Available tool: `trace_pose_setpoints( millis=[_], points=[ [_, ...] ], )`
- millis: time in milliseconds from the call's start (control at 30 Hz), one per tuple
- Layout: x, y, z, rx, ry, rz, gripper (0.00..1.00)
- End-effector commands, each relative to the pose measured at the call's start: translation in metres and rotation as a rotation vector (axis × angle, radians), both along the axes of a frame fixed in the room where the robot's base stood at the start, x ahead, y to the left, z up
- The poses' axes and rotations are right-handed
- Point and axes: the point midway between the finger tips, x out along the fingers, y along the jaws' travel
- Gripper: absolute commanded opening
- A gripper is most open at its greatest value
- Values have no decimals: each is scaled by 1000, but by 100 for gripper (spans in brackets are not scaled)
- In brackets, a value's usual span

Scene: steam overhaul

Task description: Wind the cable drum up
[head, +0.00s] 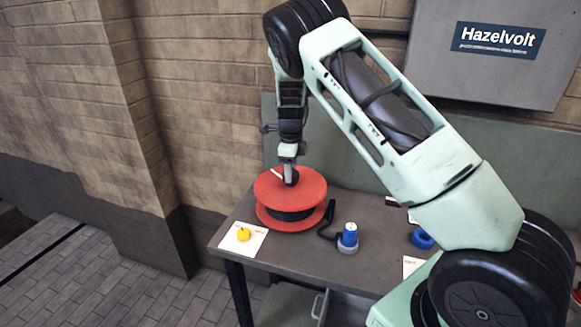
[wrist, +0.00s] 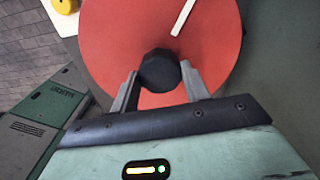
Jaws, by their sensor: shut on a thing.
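The cable drum (head: 285,189) is a red spool with black cable (head: 290,215) wound between its two flanges. It stands on the workbench. Its red top flange (wrist: 110,45) fills much of the wrist view, with a white stripe (wrist: 183,17) on it. A black knob (wrist: 160,71) rises from the flange, off its centre. My gripper (head: 290,176) points down over the drum. In the wrist view its two fingers stand on either side of the knob, shut on it. A blue connector (head: 349,234) with a grey base stands on the bench at the cable's free end, right of the drum.
A yellow object (head: 244,234) lies on a white card at the bench's left front corner. A blue ring (head: 422,239) lies farther right, partly behind my arm. The grey bench (head: 290,254) has bare room in front of the drum. A grey Hazelvolt box (head: 490,75) hangs on the wall.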

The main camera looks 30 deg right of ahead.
Motion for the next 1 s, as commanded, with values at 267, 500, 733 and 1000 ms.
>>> trace_pose_setpoints(
  millis=[267, 500, 733, 1000],
  points=[
    [1, -1, 3, -2, -3, -260, 5],
    [1, 0, 4, -2, -4, -487, 5],
    [1, -1, 3, -1, -5, -696, 5],
    [1, -1, 3, -1, -5, -887, 5]
  ],
)
